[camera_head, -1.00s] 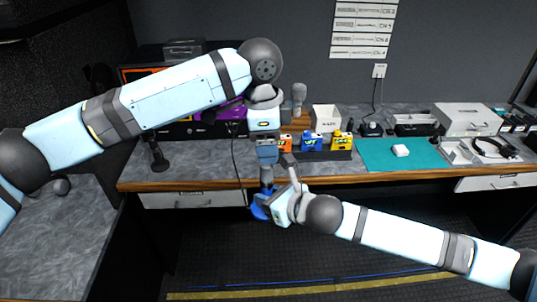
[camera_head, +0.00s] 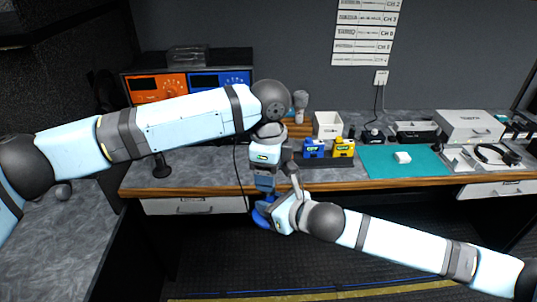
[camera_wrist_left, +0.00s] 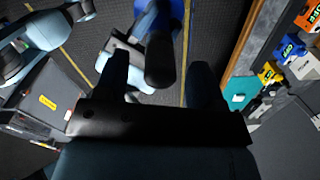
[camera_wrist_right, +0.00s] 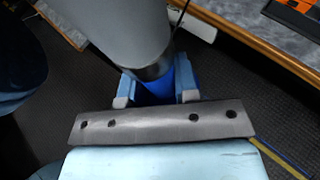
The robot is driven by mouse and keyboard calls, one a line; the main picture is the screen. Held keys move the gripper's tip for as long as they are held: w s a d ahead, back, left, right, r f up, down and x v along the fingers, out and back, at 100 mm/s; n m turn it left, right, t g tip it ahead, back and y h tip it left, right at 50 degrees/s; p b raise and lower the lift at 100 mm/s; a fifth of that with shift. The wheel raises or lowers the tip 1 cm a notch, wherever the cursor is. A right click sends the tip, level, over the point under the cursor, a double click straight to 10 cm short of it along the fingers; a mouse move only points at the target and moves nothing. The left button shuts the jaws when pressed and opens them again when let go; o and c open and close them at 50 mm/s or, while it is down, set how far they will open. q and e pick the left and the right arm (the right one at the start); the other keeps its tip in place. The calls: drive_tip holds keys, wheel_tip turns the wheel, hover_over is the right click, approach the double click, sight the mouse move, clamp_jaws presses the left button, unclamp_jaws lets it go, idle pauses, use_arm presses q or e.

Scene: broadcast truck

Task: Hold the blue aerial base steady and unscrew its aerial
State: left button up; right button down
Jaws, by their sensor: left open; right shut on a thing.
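The blue aerial base (camera_head: 261,217) is held in the air in front of the bench. My right gripper (camera_wrist_right: 155,98) is shut on it, and the blue body (camera_wrist_right: 156,88) shows between its fingers. A thick cylinder, apparently the aerial (camera_wrist_right: 120,30), rises from the base, grey in the right wrist view. In the left wrist view the aerial (camera_wrist_left: 160,55) looks black, with part of the blue base (camera_wrist_left: 172,12) beyond. My left gripper (camera_wrist_left: 158,65) is open above, its fingers on either side of the aerial's end with gaps. Contact cannot be seen.
The bench edge (camera_head: 350,181) runs behind the grippers. On it are a blue box (camera_head: 313,148), a yellow box (camera_head: 343,148), a teal mat (camera_head: 385,169) and a headset (camera_head: 490,149). Rack units (camera_head: 158,87) stand at back left.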

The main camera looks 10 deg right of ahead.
use_arm(q)
drive_tip(key=shift+f, duration=0.4)
drive_tip(key=shift+c, duration=0.3)
drive_tip(key=c, duration=1)
drive_tip(key=shift+n, duration=1.3)
drive_tip(key=shift+c, duration=0.3)
drive_tip(key=o, duration=1)
drive_tip(key=shift+r, duration=0.1)
